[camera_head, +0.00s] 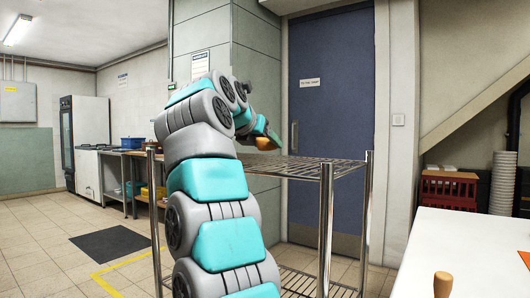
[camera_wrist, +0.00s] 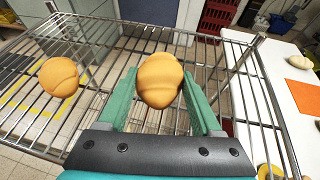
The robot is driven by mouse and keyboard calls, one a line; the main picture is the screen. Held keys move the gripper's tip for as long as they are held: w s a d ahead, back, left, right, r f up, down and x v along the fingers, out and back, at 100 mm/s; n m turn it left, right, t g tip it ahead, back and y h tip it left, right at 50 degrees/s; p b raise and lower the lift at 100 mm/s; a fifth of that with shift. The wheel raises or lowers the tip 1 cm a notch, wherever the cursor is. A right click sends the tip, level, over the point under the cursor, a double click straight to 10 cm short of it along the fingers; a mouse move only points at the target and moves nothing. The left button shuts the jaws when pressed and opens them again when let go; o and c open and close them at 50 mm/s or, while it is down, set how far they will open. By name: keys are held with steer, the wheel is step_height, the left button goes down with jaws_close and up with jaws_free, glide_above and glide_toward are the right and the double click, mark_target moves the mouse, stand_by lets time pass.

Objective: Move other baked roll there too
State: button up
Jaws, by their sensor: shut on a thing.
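My gripper (camera_wrist: 160,78) is shut on a golden-brown baked roll (camera_wrist: 160,85), which sits between its two green fingers. In the head view the gripper (camera_head: 266,139) holds this roll (camera_head: 265,144) over the wire shelf rack (camera_head: 310,167). A second baked roll (camera_wrist: 59,77) rests on the rack's wire top, to the left in the wrist view. The gap between the held roll and the wires cannot be judged well. The second roll is not visible in the head view, where my arm covers part of the rack.
A white table (camera_head: 470,250) stands at the right, with an orange mat (camera_wrist: 307,97) and a pale rounded item (camera_wrist: 299,62) on it. A red crate (camera_head: 449,190) stands behind it. Bare wires lie around the rolls, and metal posts rise at the rack's corners.

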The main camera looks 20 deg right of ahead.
mark_target(265, 164)
steer(key=shift+s+f+b, duration=0.1)
steer(key=shift+f+b, duration=0.9)
steer(key=shift+f, duration=0.6)
steer(key=shift+a, duration=0.1)
steer(key=shift+f, duration=0.2)
steer(key=o, duration=1.4)
steer(key=shift+r, duration=0.1)
steer(key=shift+r, duration=0.15)
steer(key=shift+s+a+r, duration=0.1)
steer(key=shift+s+a, duration=0.05)
steer(key=v, duration=1.1)
steer(key=shift+s+a, duration=0.15)
steer(key=shift+a, duration=0.05)
